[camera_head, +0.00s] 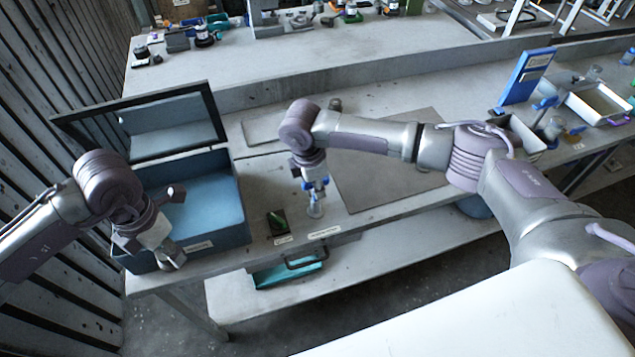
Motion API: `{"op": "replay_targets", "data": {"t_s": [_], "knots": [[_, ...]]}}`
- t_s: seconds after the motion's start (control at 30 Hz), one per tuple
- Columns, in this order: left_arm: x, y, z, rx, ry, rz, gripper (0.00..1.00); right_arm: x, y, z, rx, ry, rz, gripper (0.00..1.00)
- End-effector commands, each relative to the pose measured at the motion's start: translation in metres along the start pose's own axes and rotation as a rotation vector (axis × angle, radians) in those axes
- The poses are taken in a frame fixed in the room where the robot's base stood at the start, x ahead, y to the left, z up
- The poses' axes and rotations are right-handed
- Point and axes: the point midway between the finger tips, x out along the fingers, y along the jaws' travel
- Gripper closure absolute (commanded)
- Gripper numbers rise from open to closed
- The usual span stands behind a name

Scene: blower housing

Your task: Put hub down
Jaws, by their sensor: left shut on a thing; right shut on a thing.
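My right gripper (315,190) points down over the front part of the bench, right of the blue box. It is shut on a small pale grey piece with a round base (316,211), which looks like the hub. The hub's base is close to the bench top; I cannot tell whether it touches. The fingers hide its upper part. My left gripper (174,228) is at the front left of the open blue box (225,237), in front of its opening. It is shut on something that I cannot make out.
The blue box's dark-framed lid (213,112) stands open behind it. A small dark green item (277,222) lies between box and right gripper. A grey mat (390,190) lies to the right. A teal drawer (290,270) shows below the bench edge. A blue stand (527,76) is further right.

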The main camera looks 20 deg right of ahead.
Motion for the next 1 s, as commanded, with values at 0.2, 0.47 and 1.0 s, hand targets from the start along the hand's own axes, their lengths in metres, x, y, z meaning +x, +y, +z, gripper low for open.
{"op": "replay_targets", "data": {"t_s": [0.2,0.47,1.0], "knots": [[0.0,0.0,0.0,0.0,-0.001,0.0,1.0,0.004,-0.001,-0.001,-0.002,0.001,-0.001,1.0],[0.001,0.007,0.004,-0.004,0.0,0.001,1.0,0.004,0.0,-0.001,-0.001,0.001,0.0,1.0],[0.028,0.123,0.049,-0.002,0.001,-0.001,1.0,0.004,0.0,-0.001,0.0,0.001,0.0,1.0]]}}
